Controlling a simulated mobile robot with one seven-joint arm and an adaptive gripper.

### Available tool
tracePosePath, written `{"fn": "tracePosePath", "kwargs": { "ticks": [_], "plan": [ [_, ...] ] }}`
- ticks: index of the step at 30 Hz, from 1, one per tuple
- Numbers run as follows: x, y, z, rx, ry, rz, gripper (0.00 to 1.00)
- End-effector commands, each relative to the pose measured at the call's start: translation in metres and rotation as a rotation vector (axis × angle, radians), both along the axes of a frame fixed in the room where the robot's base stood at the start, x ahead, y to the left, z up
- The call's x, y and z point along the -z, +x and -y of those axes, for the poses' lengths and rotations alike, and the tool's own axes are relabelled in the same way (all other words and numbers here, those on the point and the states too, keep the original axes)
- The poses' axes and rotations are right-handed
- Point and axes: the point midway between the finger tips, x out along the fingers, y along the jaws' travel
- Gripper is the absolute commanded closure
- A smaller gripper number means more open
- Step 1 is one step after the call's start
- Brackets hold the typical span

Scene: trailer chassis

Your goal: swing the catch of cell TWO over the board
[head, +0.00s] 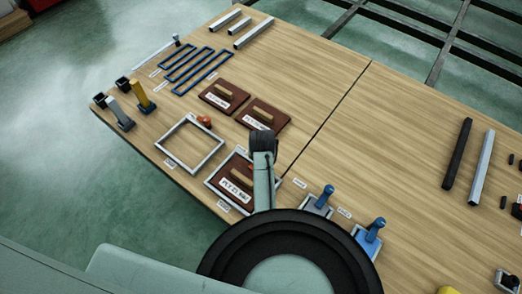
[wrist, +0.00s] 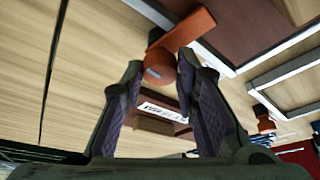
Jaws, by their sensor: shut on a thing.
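A pale frame with a brown board (head: 235,178) in it lies near the table's front edge; the board has a wooden grip and a white label. My gripper (head: 263,150) is low at the frame's far right corner and hides its catch in the head view. In the wrist view my gripper (wrist: 162,72) is shut on the round end of an orange catch (wrist: 190,32). The catch's arm crosses the frame's pale bar (wrist: 226,66), and its tip appears to overlap the brown board's edge. The cell numbers are too small to read.
An empty frame (head: 161,149) with another orange catch (head: 204,121) lies to the left. Two labelled brown boards (head: 222,94) lie behind. Blue-handled tools (head: 370,238) stand to the right.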

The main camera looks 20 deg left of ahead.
Motion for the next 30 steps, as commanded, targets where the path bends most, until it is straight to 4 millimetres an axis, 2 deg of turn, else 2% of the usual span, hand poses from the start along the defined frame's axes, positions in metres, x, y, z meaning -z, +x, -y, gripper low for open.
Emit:
{"fn": "tracePosePath", "kwargs": {
  "ticks": [9,25,26,30],
  "plan": [
    [-0.001,0.0003,0.0005,-0.115,0.001,0.0,1.0],
    [-0.0002,0.0008,0.0,-0.137,0.0,0.002,1.0],
    [-0.0003,0.0009,0.0,-0.137,0.0,0.002,0.71],
    [-0.0003,0.0009,0.0001,-0.137,0.0,0.002,0.62]
  ]
}}
